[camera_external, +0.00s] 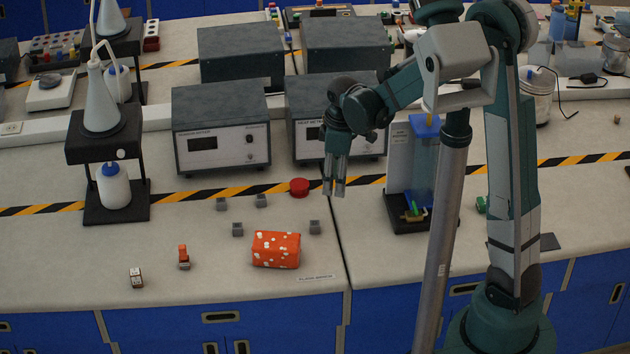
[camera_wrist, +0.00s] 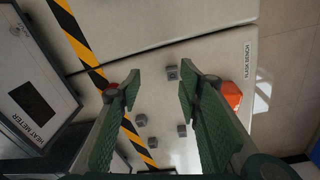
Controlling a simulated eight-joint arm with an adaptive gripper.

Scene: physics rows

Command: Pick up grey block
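Several small grey blocks lie on the bench. In the external view one is at the upper left (camera_external: 221,204), one beside it (camera_external: 261,200), one lower left (camera_external: 238,229) and one at the right (camera_external: 315,227), near the orange box. The wrist view shows grey blocks between and beyond the fingers, the nearest one (camera_wrist: 172,73) at the top and others lower down (camera_wrist: 182,130). My gripper (camera_external: 335,192) hangs above the bench, pointing down, to the right of the blocks. In the wrist view my gripper (camera_wrist: 158,92) has its fingers wide apart, with nothing held.
An orange spotted box (camera_external: 276,250) lies close to the right block. A red round button (camera_external: 299,187) sits by the striped tape. A small orange-topped item (camera_external: 184,257) and a small block-like item (camera_external: 136,278) lie at front left.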

